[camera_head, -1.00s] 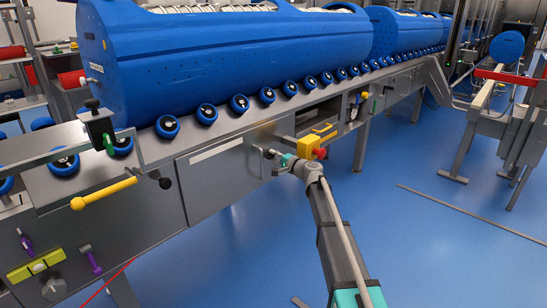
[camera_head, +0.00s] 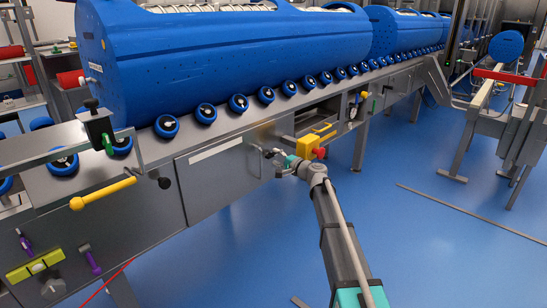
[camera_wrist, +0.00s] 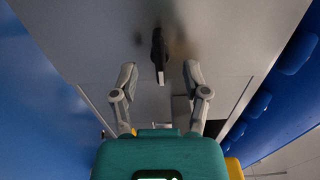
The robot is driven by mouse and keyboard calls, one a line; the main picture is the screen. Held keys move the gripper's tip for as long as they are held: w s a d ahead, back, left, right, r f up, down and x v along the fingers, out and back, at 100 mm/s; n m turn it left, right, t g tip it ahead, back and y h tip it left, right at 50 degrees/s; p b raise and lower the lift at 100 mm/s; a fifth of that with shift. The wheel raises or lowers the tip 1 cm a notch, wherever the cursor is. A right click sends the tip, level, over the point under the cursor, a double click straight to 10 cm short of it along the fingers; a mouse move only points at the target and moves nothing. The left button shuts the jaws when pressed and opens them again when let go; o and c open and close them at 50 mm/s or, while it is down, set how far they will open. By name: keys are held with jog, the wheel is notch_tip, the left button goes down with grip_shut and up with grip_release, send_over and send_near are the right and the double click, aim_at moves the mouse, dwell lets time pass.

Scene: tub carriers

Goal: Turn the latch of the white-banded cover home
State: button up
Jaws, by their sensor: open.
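The grey cover (camera_head: 213,184) with a white band (camera_head: 216,150) along its top is set in the side of the metal frame, and it looks closed. My gripper (camera_head: 272,158) is at the right end of this cover. In the wrist view, a latch (camera_wrist: 158,55) with a dark body and a paler tip stands out from the metal panel. My open gripper (camera_wrist: 160,70) has one finger on each side of it, with a gap on both sides. Its fingers appear apart from the latch. In the head view my gripper hides the latch.
A yellow box with a red button (camera_head: 319,153) is close to the right of my gripper. A yellow handle (camera_head: 103,193) sticks out at the left. Blue rollers (camera_head: 238,103) and a large blue tub (camera_head: 220,55) are above. The blue floor (camera_head: 430,240) at right is mostly clear.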

jog(key=v, duration=1)
jog(key=s+d+f+n+g+h+p, duration=0.2)
jog(key=s+n+g+h+p, duration=0.15)
jog(key=s, duration=0.55)
jog(key=s+d+f+n+g+h+p, duration=0.25)
jog(key=s+g+p, duration=0.2)
jog(key=s, duration=0.55)
jog(key=s+d+r+n+g+h+p, duration=0.1)
jog(key=s+d+n+g+h+p, duration=0.15)
jog(key=s+d+h+p, duration=0.85)
jog(key=s+r+y+p, duration=0.1)
jog(key=s+r+p, duration=0.1)
jog(key=r+p, duration=1.4)
jog(key=s+r+y+p, duration=0.1)
jog(key=s+r+p, duration=0.1)
jog(key=r+p, duration=1.5)
notch_tip(320, 180, up, 4)
jog(key=shift+s+d+r+m+y, duration=0.15)
jog(key=shift+s+d+m+y, duration=0.2)
jog(key=shift+d+y, duration=0.1)
jog(key=shift+g, duration=0.25)
